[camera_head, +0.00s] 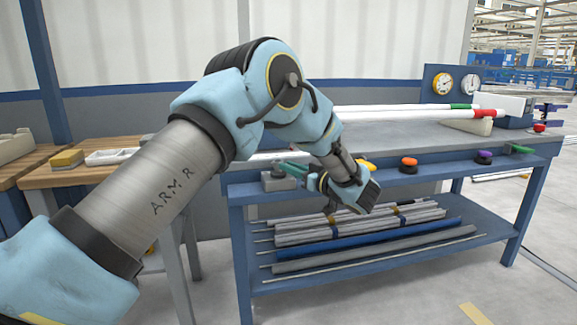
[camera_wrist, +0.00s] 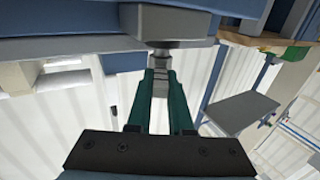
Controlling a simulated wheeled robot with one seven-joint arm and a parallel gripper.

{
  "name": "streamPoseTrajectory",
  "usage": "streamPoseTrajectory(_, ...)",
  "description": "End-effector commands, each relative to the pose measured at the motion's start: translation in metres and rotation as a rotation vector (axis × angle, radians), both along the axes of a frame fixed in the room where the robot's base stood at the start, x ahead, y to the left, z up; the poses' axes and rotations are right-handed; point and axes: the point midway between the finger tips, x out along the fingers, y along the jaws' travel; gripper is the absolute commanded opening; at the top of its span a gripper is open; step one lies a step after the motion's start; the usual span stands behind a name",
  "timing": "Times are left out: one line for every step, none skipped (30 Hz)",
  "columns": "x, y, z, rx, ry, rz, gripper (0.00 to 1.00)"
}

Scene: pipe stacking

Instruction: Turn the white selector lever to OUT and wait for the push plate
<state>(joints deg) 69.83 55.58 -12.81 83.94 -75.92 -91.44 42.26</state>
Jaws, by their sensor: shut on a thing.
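My gripper (camera_head: 284,168) is at the left front edge of the workbench, at a small grey block (camera_head: 278,183). In the wrist view, the two green fingers of my gripper (camera_wrist: 160,78) close around a short pale grey stem (camera_wrist: 160,60), which I take to be the selector lever. The stem comes out of the grey block (camera_wrist: 170,20) mounted at a blue edge. The fingers cover much of the lever, and no OUT mark is readable. I cannot make out the push plate for sure in either view.
Long white pipes with a green end (camera_head: 461,106) and a red end (camera_head: 488,113) lie on the bench. Orange (camera_head: 409,161) and purple (camera_head: 484,155) knobs line the bench front. Two dials (camera_head: 443,84) stand at the back. Pipes fill the lower shelf (camera_head: 440,253).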

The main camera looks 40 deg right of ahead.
Motion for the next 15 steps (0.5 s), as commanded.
streamPoseTrajectory(-0.0002, -0.0013, 0.0001, -0.002, -0.001, 0.032, 0.0)
streamPoseTrajectory(-0.0002, -0.0014, 0.0001, -0.001, 0.0, 0.051, 0.0)
streamPoseTrajectory(-0.0002, -0.0013, -0.0002, -0.001, -0.001, 0.075, 0.0)
streamPoseTrajectory(-0.0001, -0.0013, -0.0003, -0.001, 0.0, 0.092, 0.0)
streamPoseTrajectory(0.0, -0.0014, 0.0, -0.001, 0.0, 0.107, 0.0)
streamPoseTrajectory(0.0002, -0.0011, -0.0002, -0.001, -0.001, 0.127, 0.0)
streamPoseTrajectory(0.0004, -0.0011, -0.0004, -0.001, 0.0, 0.14, 0.0)
streamPoseTrajectory(0.0005, -0.001, -0.0004, -0.001, 0.0, 0.151, 0.0)
streamPoseTrajectory(0.0007, -0.001, 0.0002, -0.001, -0.001, 0.166, 0.0)
streamPoseTrajectory(0.0007, -0.0008, 0.0, 0.0, -0.001, 0.176, 0.0)
streamPoseTrajectory(0.0008, -0.0007, -0.0002, -0.001, -0.001, 0.184, 0.0)
streamPoseTrajectory(0.0009, -0.0006, -0.0004, -0.001, 0.0, 0.194, 0.0)
streamPoseTrajectory(0.001, -0.0005, -0.0004, -0.001, -0.001, 0.2, 0.0)
streamPoseTrajectory(0.0011, -0.0005, -0.0002, -0.001, -0.001, 0.205, 0.0)
streamPoseTrajectory(0.0012, -0.0004, 0.0002, -0.001, -0.002, 0.211, 0.0)
